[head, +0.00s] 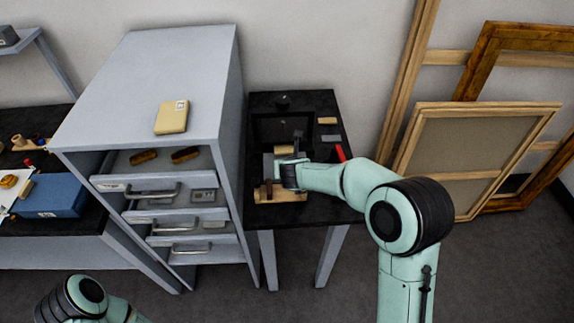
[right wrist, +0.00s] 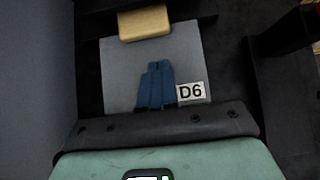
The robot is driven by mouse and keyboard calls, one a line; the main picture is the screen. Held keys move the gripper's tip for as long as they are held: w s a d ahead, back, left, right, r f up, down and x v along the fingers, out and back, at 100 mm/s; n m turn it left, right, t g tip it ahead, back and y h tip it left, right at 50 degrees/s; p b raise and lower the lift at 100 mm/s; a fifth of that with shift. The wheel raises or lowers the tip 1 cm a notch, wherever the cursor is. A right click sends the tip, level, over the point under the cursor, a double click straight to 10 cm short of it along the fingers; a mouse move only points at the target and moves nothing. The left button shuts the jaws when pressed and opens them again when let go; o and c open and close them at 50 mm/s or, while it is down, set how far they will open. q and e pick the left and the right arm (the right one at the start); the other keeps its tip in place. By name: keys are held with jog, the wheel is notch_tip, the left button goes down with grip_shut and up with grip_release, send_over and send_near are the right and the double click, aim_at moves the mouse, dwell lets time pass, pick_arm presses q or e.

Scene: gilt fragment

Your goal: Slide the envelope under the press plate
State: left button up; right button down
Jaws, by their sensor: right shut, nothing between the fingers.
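A flat grey rectangle with a white "D6" label lies under my right gripper (right wrist: 155,85) in the right wrist view (right wrist: 122,75). It may be the envelope, but I cannot tell for sure. My right gripper also shows over the dark table in the head view (head: 277,172). Its blue fingers are together with nothing between them, above or on the grey rectangle; contact is unclear. A dark press-like frame (head: 282,122) stands at the back of the table; its plate is hard to make out. A wooden block (right wrist: 144,22) overlaps the rectangle's far edge. My left gripper is out of view.
A grey cabinet (head: 150,75) with open drawers stands left of the dark table (head: 335,195), a cream labelled packet (head: 172,117) on top. A wooden rack (head: 280,195) sits at the table's front, a red item (head: 340,153) at right. Frames (head: 475,150) lean against the wall.

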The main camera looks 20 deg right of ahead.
jog(key=v, duration=1)
jog(key=shift+d, duration=0.1)
